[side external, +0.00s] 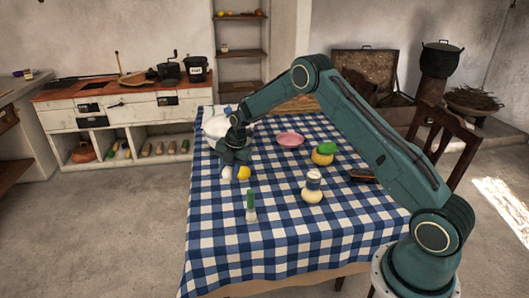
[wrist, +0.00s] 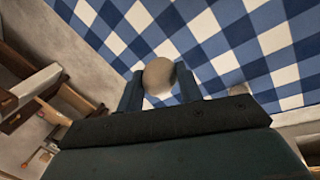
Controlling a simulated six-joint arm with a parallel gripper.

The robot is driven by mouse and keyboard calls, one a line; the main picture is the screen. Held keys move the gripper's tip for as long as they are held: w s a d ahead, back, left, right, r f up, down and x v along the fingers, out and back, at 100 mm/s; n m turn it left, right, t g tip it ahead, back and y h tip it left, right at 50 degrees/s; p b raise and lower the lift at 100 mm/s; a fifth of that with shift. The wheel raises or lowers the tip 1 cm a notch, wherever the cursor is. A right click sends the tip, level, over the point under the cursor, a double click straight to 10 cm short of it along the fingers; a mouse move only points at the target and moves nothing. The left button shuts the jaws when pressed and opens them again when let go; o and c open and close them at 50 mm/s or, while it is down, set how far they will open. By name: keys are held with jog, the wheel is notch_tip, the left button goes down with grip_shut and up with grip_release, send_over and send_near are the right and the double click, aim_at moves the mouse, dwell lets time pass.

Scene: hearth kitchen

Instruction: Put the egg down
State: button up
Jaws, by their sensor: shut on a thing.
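The egg (wrist: 159,75) is pale and round, held between the two fingers of my gripper (wrist: 159,88) in the wrist view. In the side external view the egg (side external: 227,173) shows as a small white shape just under my gripper (side external: 232,165), near the left edge of the table. My gripper is shut on it and points down. I cannot tell whether the egg touches the checked cloth (side external: 275,245).
A yellow object (side external: 244,173) is close beside the egg on the right. A green-topped bottle (side external: 251,205), a jar (side external: 312,187), a yellow-and-green thing (side external: 323,153) and a pink plate (side external: 290,139) stand on the table. The cloth's front is mostly clear.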

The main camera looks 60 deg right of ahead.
jog(key=shift+f, duration=2.75)
jog(key=shift+f, duration=0.15)
jog(key=o, duration=0.7)
jog(key=shift+v, duration=6.2)
jog(key=shift+a, duration=0.1)
